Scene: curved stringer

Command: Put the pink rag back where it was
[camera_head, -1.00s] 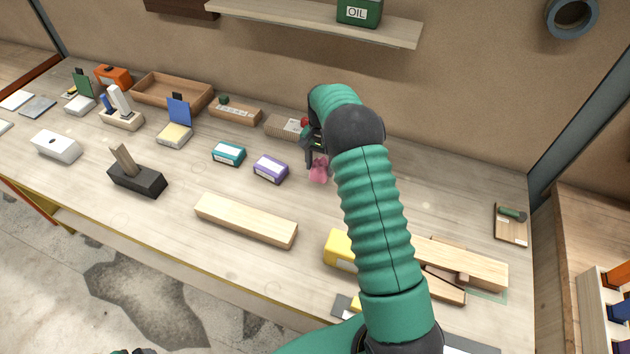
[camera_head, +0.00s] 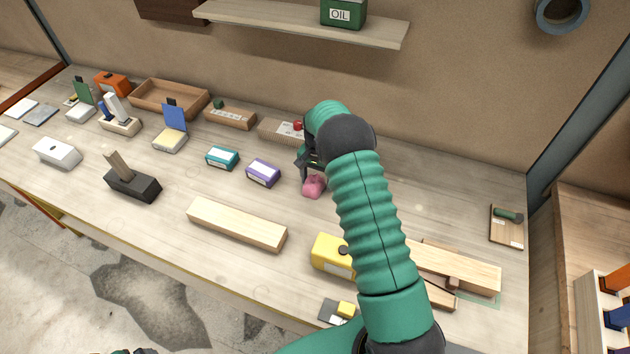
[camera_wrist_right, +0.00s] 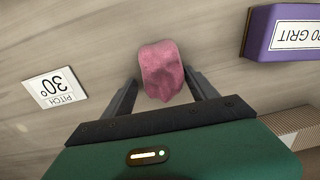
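The pink rag (camera_head: 313,186) is a small crumpled lump on the workbench, right of the purple grit box (camera_head: 263,173). My right gripper (camera_head: 306,174) is low over the bench, right at the rag. In the right wrist view, the rag (camera_wrist_right: 161,70) shows between and just beyond the two dark fingertips (camera_wrist_right: 161,76). The fingers stand apart, with a thin gap beside the rag on the left. The rag looks to rest on the bench. Only a dark bit, seemingly of my left gripper (camera_head: 134,351), shows at the bottom edge.
A teal box (camera_head: 222,157) stands left of the purple one. A wooden block (camera_head: 237,224) and a yellow box (camera_head: 333,255) lie nearer the front. A "30° pitch" label (camera_wrist_right: 54,89) lies near the rag.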

